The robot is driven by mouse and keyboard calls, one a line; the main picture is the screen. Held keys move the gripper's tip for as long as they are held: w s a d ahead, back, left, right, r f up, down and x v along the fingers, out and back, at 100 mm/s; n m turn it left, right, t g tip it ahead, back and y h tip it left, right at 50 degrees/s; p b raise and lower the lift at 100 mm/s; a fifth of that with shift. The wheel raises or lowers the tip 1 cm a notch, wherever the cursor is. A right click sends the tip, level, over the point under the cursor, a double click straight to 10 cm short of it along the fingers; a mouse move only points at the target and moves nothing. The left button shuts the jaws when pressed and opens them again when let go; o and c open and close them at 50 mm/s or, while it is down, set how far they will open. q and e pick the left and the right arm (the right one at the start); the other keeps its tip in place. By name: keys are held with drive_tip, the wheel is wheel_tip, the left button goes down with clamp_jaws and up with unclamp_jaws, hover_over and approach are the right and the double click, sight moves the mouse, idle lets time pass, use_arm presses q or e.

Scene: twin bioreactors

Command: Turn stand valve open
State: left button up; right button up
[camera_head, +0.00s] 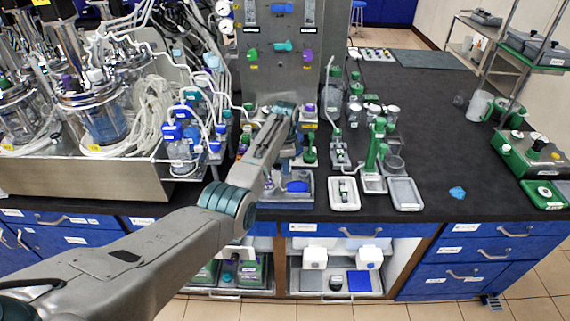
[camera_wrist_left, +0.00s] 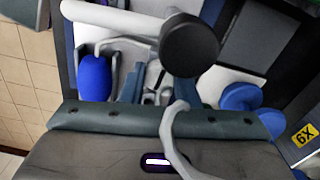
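My left arm reaches from the lower left to the bench in the head view. Its wrist end (camera_head: 284,108) is over the middle stations, and its fingertips are hidden there. In the left wrist view my left gripper (camera_wrist_left: 157,90) points down with its two teal fingers apart. A small grey fitting shows between or below them; I cannot tell if they touch it. A dark round cap on a pale rod (camera_wrist_left: 190,44) stands close beside the fingers. I cannot tell which part is the stand valve. A blue rounded piece (camera_head: 297,186) lies on a tray, likely the blue piece (camera_wrist_left: 95,78) left of the fingers.
A metal tray with glass bioreactors (camera_head: 105,120) and tubing fills the left. A grey panel (camera_head: 280,60) stands behind my wrist. A green stand (camera_head: 375,150) and white trays (camera_head: 405,194) are to the right. The black bench top (camera_head: 440,130) is mostly clear farther right.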

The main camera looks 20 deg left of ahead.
use_arm(q)
drive_tip(key=shift+r+n+p, duration=0.1)
drive_tip(key=shift+n+p, duration=0.25)
drive_tip(key=shift+n, duration=0.45)
drive_tip(key=o, duration=1)
drive_tip(key=shift+r+b, duration=1.2)
drive_tip(key=shift+r, duration=4.15)
